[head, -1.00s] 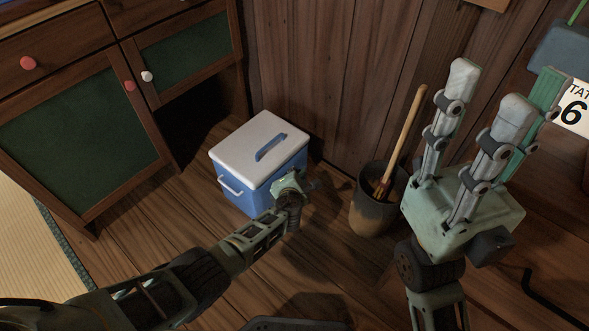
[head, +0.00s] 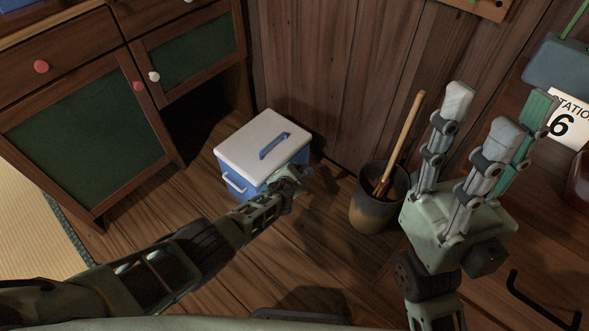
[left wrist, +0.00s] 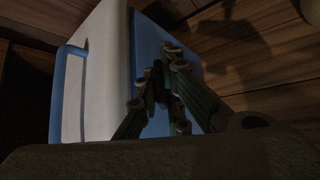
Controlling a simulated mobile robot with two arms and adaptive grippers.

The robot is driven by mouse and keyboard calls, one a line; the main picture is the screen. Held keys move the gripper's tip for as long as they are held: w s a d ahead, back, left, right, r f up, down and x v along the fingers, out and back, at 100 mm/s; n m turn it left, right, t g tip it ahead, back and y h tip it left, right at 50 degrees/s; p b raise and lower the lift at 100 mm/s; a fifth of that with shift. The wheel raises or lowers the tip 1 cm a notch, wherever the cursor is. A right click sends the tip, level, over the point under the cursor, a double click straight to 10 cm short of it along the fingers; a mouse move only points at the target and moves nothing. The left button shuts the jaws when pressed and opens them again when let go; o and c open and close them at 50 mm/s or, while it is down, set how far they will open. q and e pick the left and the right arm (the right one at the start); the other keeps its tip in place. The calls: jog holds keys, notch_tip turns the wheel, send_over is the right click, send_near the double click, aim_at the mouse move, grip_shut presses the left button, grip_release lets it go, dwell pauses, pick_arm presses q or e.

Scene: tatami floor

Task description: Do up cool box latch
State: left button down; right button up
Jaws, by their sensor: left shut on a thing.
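The cool box (head: 232,185) is blue with a white lid (head: 240,150). It stands on the wooden floor with the lid down. My left gripper (head: 290,178) is at its front right side, just below the lid edge, and covers that side. In the left wrist view, the fingers (left wrist: 165,75) come together against the blue wall (left wrist: 148,50) beside the white lid (left wrist: 108,70). They are shut on the latch, which is dark and mostly hidden between them. My right gripper (head: 488,122) is raised at the right, fingers spread and empty.
A dark bucket (head: 372,210) with a wooden-handled tool (head: 408,130) stands right of the cool box. A wooden cabinet (head: 95,200) with green panels is at the left, a plank wall (head: 320,75) behind. A "STATION 6" sign (head: 566,118) is at far right.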

pick_arm(q)
jog(key=c, duration=1.9)
grip_release()
jog(key=shift+w, duration=0.1)
jog(key=shift+a+r, duration=0.1)
jog(key=shift+a, duration=0.05)
jog(key=shift+s+a+r, duration=0.1)
jog(key=shift+s+r, duration=0.15)
jog(key=shift+s, duration=0.15)
jog(key=shift+v, duration=1)
jog(key=shift+d+v, duration=0.15)
jog(key=shift+v, duration=1.1)
jog(key=shift+d+v, duration=0.1)
jog(key=shift+v, duration=1.1)
